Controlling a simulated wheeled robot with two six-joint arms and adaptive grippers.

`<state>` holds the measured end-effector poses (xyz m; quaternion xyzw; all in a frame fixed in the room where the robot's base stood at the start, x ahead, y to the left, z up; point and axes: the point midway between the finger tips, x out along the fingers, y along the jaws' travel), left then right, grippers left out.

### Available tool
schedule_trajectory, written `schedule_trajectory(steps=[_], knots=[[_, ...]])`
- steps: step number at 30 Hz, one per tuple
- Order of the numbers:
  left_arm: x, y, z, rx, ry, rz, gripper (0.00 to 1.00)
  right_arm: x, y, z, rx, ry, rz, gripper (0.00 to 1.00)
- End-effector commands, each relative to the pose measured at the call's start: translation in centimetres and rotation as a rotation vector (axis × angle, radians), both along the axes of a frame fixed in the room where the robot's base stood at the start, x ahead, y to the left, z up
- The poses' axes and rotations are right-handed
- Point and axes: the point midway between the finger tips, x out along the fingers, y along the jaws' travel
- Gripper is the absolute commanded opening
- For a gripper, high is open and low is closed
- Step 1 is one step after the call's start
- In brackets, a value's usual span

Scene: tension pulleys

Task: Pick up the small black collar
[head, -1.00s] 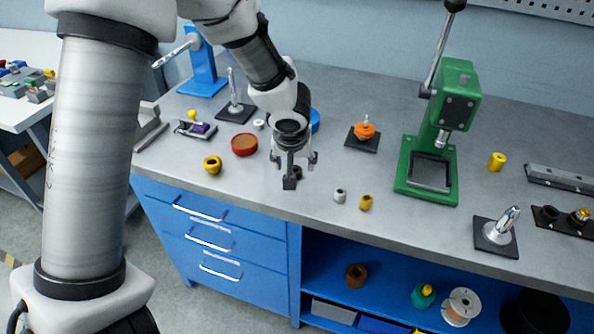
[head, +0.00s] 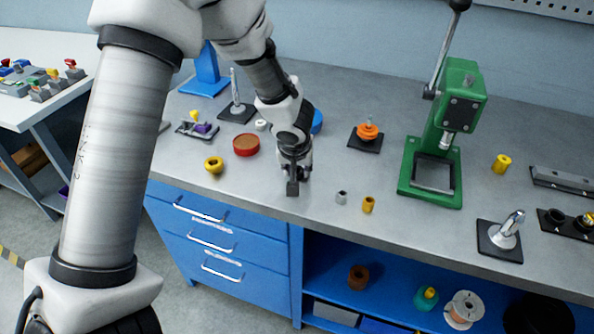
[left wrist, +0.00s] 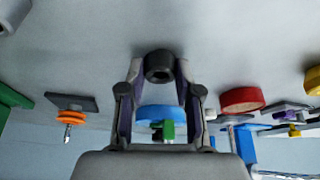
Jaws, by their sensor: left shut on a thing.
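The small black collar (left wrist: 158,67) shows in the left wrist view as a dark ring with its hole facing the camera, between the tips of my left gripper (left wrist: 157,76). The fingers are shut on its two sides. In the head view my left gripper (head: 293,182) is low over the front part of the bench, and the collar is mostly hidden by the fingers. I cannot tell whether the collar still touches the bench. My right gripper is not in view.
A small grey collar (head: 341,197) and a brass one (head: 368,205) stand right of the gripper. A red round dish (head: 246,145) and a yellow ring (head: 214,165) lie left. A green press (head: 435,170) stands right. The bench's front edge is close.

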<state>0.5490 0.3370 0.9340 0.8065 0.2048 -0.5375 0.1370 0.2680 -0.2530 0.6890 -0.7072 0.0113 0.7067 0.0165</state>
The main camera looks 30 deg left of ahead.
Motion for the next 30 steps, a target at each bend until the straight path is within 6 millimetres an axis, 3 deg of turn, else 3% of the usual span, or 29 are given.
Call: schedule_trajectory(steps=[5, 12, 16, 22, 27, 30], knots=[[-0.1, 0.0, 0.8, 0.0, 0.002, 0.001, 0.15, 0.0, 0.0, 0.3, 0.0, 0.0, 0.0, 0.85], [-0.1, 0.0, 3.9, -0.001, 0.0, 0.002, 0.15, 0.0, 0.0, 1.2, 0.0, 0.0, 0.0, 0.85], [-2.5, -1.6, 3.1, 0.002, 0.0, -0.002, 0.15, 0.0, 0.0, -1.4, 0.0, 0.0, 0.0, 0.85], [-7.2, -4.7, 3.9, 0.008, 0.0, -0.003, 0.15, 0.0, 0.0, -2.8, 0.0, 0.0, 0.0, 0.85], [-11.4, -7.4, 5.1, 0.01, 0.003, -0.001, 0.15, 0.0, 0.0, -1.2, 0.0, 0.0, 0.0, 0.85], [-12.6, -8.4, 5.3, 0.005, 0.005, 0.0, 0.15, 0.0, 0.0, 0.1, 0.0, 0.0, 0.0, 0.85]])
